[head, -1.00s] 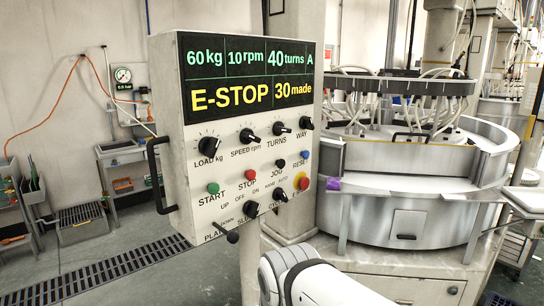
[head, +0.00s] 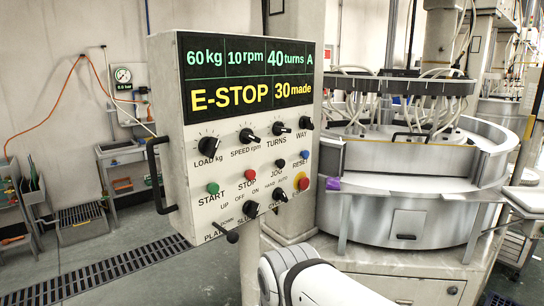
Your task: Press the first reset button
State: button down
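The control panel (head: 182,110) stands upright on a post in the middle left of the head view. Its display (head: 250,78) reads 60 kg, 10 rpm, 40 turns A, E-STOP and 30 made. The blue reset button (head: 305,154) is at the right of the panel face, above its RESET label. Below it is the red emergency stop button (head: 304,183) with a yellow base. A green start button (head: 213,188) and a red stop button (head: 250,174) are further left. My gripper is not in view; only a white link of my arm shows at the bottom.
A large round lapping machine (head: 400,210) fills the right side behind the panel. A purple object (head: 333,184) sits at its edge. A black handle (head: 158,175) juts from the panel's left. Grey shelving (head: 125,150) and a floor grate (head: 100,275) lie at left.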

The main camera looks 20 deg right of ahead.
aim_at(305, 154)
jog(key=z, duration=2.55)
jog(key=k, duration=0.75)
jog(key=u, duration=1.3)
jog(key=i, duration=1)
